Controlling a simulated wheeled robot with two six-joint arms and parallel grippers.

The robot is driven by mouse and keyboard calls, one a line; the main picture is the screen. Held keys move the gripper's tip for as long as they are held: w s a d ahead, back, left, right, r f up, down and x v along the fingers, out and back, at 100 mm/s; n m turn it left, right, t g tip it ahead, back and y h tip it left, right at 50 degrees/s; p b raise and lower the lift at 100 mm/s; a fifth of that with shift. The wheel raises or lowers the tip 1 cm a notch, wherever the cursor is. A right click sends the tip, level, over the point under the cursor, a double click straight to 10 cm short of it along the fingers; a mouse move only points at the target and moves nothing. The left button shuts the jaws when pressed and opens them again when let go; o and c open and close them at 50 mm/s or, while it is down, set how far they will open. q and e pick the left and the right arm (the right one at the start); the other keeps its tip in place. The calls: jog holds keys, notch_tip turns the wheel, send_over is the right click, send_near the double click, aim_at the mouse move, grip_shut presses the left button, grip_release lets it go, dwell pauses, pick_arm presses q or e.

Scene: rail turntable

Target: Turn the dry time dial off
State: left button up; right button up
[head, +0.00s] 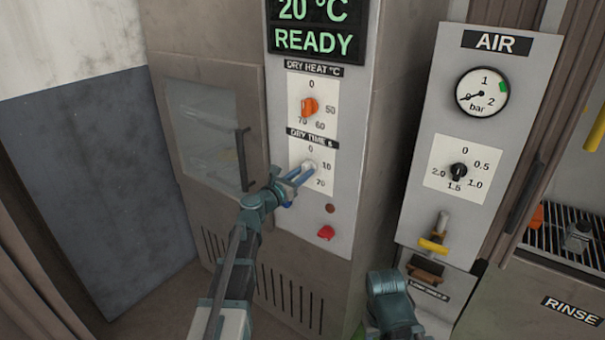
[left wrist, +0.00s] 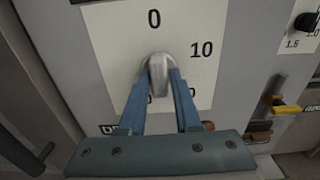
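The dry time dial (head: 309,166) is a pale grey knob on a white plate marked 0, 10 and 70, under the label DRY TIME s. My left gripper (head: 297,176) is at this dial, with its blue fingers on either side of the knob. In the left wrist view the knob (left wrist: 158,75) sits between the fingertips (left wrist: 161,78), which look closed against its sides. The knob's ridge runs roughly up and down, below the 0; its exact pointer setting is not clear. A teal part of my right arm shows at the bottom, but its fingers do not show.
The orange dry heat dial (head: 310,107) is above, under a display (head: 317,30) reading 20 °C READY. A red button (head: 326,233) is below. An oven door handle (head: 242,160) is at left. The AIR panel (head: 468,210) with gauge, black dial and yellow valve (head: 433,244) is at right.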

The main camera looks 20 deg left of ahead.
pick_arm(q)
jog(key=shift+o, duration=1.4)
jog(key=v, duration=1.4)
jog(key=shift+w, duration=0.15)
